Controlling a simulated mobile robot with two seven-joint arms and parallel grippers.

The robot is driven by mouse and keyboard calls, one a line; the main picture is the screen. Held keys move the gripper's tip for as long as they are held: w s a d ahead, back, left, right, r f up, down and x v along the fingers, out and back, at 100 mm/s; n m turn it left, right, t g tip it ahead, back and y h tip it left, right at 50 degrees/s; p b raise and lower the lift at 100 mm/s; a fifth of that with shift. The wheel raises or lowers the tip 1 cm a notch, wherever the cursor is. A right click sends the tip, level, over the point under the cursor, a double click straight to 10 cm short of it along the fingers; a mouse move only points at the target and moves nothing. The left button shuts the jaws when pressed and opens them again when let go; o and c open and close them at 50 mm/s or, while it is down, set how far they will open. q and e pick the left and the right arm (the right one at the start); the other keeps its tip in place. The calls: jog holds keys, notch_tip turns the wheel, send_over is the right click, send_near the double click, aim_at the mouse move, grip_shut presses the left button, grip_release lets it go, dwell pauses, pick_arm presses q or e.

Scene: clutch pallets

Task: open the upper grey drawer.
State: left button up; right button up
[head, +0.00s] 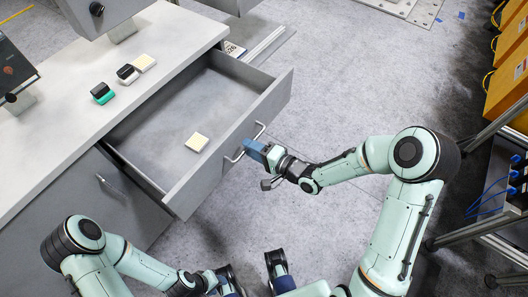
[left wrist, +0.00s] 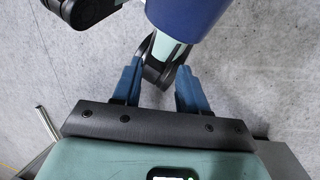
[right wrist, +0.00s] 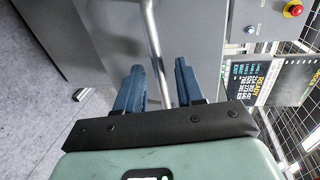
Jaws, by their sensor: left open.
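The grey drawer (head: 228,150) in the head view is pulled well out of the grey cabinet, with its inside exposed. Its bar handle (head: 258,131) is on the front panel. My right gripper (head: 252,150) is at this handle. In the right wrist view the handle bar (right wrist: 153,40) runs between the two blue fingers, with gaps on both sides, so the gripper (right wrist: 160,75) looks open around it. My left gripper (left wrist: 158,75) is open and empty in the left wrist view, with one of my own links behind it. In the head view it is low, near the bottom edge.
A cream block (head: 197,142) lies in the drawer. On the grey worktop (head: 60,130) stand a green-and-black block (head: 102,93), a black-and-white block (head: 127,74) and another cream block (head: 144,62). Another handle (head: 110,187) is on the cabinet front. Orange bins (head: 507,80) stand right; floor between is clear.

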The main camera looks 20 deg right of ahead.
jog(key=p+v, duration=0.2)
jog(key=v, duration=1.1)
notch_tip(320, 180, down, 9)
jog(key=g+h+p, duration=0.2)
jog(key=h+p, duration=0.1)
jog(key=s+a+f+n+g+h+p, duration=0.1)
jog(key=s+a+f+n+g+p, duration=0.1)
jog(key=s+f+g, duration=0.3)
jog(key=s+a+f+n+g+h+p, duration=0.1)
jog(key=s+a+f+n+g, duration=0.3)
jog(key=s, duration=0.9)
notch_tip(320, 180, down, 3)
jog(key=g+p, duration=0.1)
jog(key=g, duration=0.1)
jog(key=shift+s+f+n+g+h+p, duration=0.2)
jog(key=shift+s+n+g+h+p, duration=0.1)
jog(key=shift+n+p, duration=0.1)
